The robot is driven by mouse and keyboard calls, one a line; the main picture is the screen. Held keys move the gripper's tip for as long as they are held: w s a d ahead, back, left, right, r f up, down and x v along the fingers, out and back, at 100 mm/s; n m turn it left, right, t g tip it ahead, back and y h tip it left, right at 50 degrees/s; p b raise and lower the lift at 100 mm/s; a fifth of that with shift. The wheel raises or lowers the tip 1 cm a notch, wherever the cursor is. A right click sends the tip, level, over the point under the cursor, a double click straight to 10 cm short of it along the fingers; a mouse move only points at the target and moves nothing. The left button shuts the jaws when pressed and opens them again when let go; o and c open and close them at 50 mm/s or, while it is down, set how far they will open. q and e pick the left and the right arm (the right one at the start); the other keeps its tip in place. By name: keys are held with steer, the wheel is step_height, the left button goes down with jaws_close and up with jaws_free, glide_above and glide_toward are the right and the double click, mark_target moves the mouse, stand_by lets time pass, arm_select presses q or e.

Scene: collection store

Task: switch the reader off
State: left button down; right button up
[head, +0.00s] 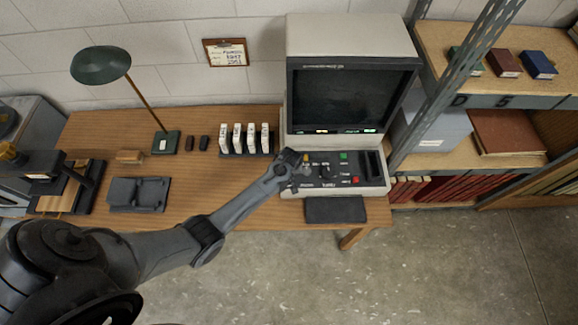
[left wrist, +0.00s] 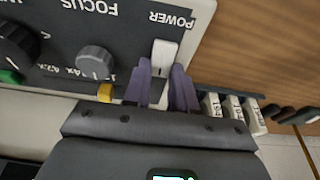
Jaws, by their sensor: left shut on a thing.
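The reader (head: 345,36) is a large beige machine with a dark screen (head: 345,97) and a black control panel (head: 335,172) at the right end of the desk. In the left wrist view, the white power switch (left wrist: 165,56) sits under the upside-down label POWER. My left gripper (left wrist: 161,78) has its two purple fingers on either side of the switch, shut on it. In the head view, my left gripper (head: 292,163) is at the left edge of the panel and hides the switch. My right gripper is not in view.
On the panel, a grey focus knob (left wrist: 95,62) and a yellow part (left wrist: 105,92) are close beside my fingers. White boxes (head: 238,139) stand in a rack left of the reader. A green lamp (head: 101,65) is farther left, and metal shelves (head: 500,100) stand right.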

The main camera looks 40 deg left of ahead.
arm_select(q)
steer(key=c, duration=0.9)
jaws_free()
steer(key=shift+r, duration=0.1)
steer(key=shift+p+v, duration=0.6)
steer(key=shift+v, duration=4.75)
steer(key=shift+s, duration=0.1)
